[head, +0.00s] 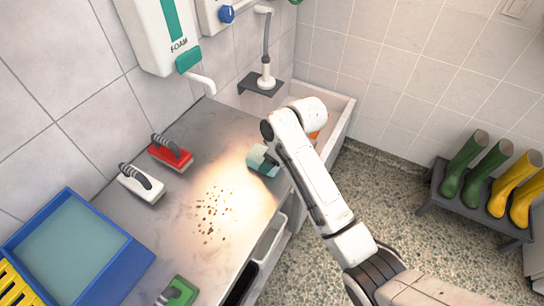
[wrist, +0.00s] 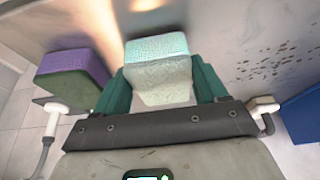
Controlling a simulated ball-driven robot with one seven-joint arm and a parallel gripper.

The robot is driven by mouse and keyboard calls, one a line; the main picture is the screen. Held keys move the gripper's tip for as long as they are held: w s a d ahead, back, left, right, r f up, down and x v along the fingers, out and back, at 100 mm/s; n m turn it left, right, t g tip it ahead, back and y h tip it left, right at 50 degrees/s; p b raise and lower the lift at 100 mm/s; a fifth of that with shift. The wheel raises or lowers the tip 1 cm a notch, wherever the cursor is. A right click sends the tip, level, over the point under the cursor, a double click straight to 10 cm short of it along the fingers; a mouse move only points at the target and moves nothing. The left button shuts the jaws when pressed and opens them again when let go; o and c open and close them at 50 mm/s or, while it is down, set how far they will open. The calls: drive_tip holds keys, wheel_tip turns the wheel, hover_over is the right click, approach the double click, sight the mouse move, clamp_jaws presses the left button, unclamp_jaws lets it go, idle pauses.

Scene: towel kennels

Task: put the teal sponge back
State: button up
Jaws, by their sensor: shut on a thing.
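The teal sponge (head: 262,160), pale teal with a whitish face in the wrist view (wrist: 160,72), sits between the two dark teal fingers of my gripper (wrist: 163,88). My gripper (head: 270,154) is shut on it, over the right part of the steel counter near the sink. I cannot tell whether the sponge touches the counter. A purple and green sponge (wrist: 74,70) lies beside the left finger in the wrist view; in the head view my arm seems to hide it.
A red brush (head: 171,156), a white brush (head: 141,185) and a blue tray (head: 74,250) stand on the counter's left. Dark crumbs (head: 212,212) lie mid-counter. A green brush (head: 178,291) is at the front. The sink (head: 338,112) holds something orange. Boots (head: 485,170) stand right.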

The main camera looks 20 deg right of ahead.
drive_tip(key=shift+f, duration=0.35)
drive_tip(key=o, duration=1)
